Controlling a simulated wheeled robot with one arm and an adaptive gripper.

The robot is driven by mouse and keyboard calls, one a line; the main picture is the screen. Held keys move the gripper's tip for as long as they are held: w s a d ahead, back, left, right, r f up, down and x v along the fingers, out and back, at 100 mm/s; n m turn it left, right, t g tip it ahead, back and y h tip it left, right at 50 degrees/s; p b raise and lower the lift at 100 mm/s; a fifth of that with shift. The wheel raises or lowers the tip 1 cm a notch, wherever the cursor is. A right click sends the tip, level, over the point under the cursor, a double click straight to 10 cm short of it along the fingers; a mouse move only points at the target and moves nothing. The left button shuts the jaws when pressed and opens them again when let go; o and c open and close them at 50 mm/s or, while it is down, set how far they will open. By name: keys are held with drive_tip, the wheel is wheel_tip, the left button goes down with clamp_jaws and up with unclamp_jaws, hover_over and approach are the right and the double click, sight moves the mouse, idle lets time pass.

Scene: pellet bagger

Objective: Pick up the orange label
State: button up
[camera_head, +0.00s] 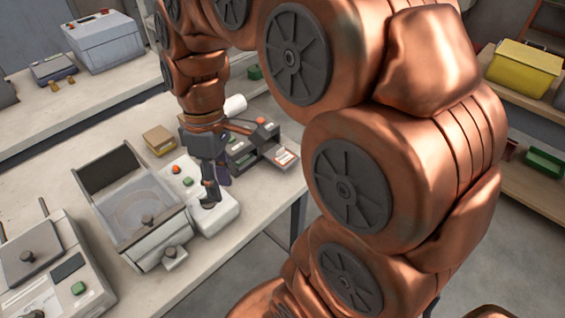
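A small white label with orange-red marks (284,157), probably the orange label, lies on the front plate of a dark label printer (243,152). My gripper (214,190) points down at the end of my copper arm, left of the label and apart from it. It is over or beside the light control box (215,217) of the bagging machine. One dark finger shows clearly; a purplish part shows beside it. The finger gap is too small to judge, and I see nothing clearly held.
The bagger's open bin (140,208) stands left of my gripper. A cardboard-coloured box (159,140) is behind it. Another machine (52,268) stands at front left. The bench (50,190) ends just right of the printer. Yellow bin (524,68) is on a right shelf.

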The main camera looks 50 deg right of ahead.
drive_tip(key=w+d+f+n+y+b, duration=0.1)
drive_tip(key=w+d+f+n+b, duration=0.15)
drive_tip(key=w+d, duration=0.4)
drive_tip(key=n+t+y+b, duration=0.2)
drive_tip(key=n+b, duration=0.8)
approach(284, 155)
drive_tip(key=shift+m, duration=0.25)
drive_tip(key=shift+w+a+r+p+x, duration=0.15)
drive_tip(key=shift+p+x, duration=0.25)
drive_tip(key=shift+x, duration=0.8)
drive_tip(key=shift+w+a+p+x, duration=0.25)
drive_tip(key=shift+p+x, duration=0.1)
drive_tip(key=shift+x, duration=0.9)
drive_tip(key=shift+w+a+r+p+x, duration=0.15)
drive_tip(key=shift+p+x, duration=0.25)
drive_tip(key=shift+x, duration=0.8)
clamp_jaws()
